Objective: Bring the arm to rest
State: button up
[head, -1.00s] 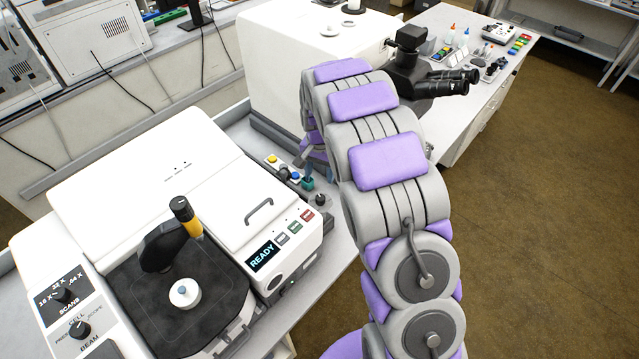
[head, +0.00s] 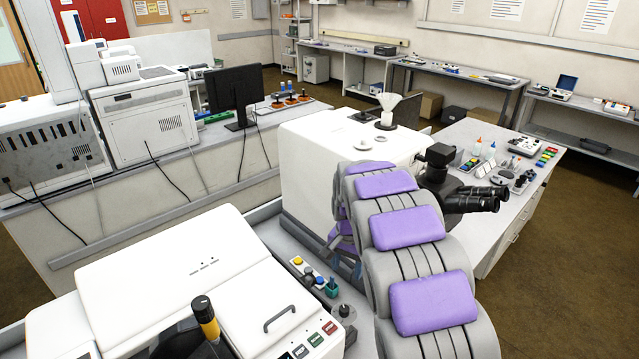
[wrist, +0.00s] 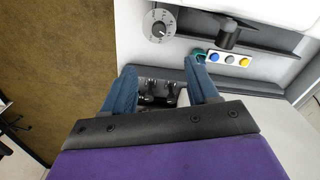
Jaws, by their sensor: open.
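My arm, grey with purple pads, reaches forward at the right of centre in the head view, over the bench beside the white instruments. My gripper (wrist: 165,90) shows in the wrist view with two blue fingers spread apart. Between the fingers I see small dark fittings on the bench and no held object. In the head view the gripper is mostly hidden behind my arm, near the small coloured knobs (head: 312,277).
A white instrument (head: 190,270) with a handle stands at the front left. In the wrist view, a dial (wrist: 159,27) and coloured buttons (wrist: 228,59) are close to the fingers. Brown floor (head: 565,290) is clear at right.

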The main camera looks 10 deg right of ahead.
jog(key=s+d+r+n+g+b, duration=0.1)
jog(key=s+r+n+b, duration=0.15)
jog(key=s, duration=1.25)
jog(key=s+r+n+b, duration=0.2)
jog(key=s+r+b, duration=0.1)
jog(key=s, duration=1.2)
jog(key=s+f+n+b, duration=0.1)
jog(key=s+f+n, duration=0.1)
jog(key=s, duration=1)
jog(key=shift+s+a+f+g+b, duration=0.15)
jog(key=shift+a+f+g+b, duration=0.15)
jog(key=shift+f+g, duration=0.1)
jog(key=shift+r+n, duration=0.1)
jog(key=shift+n, duration=0.15)
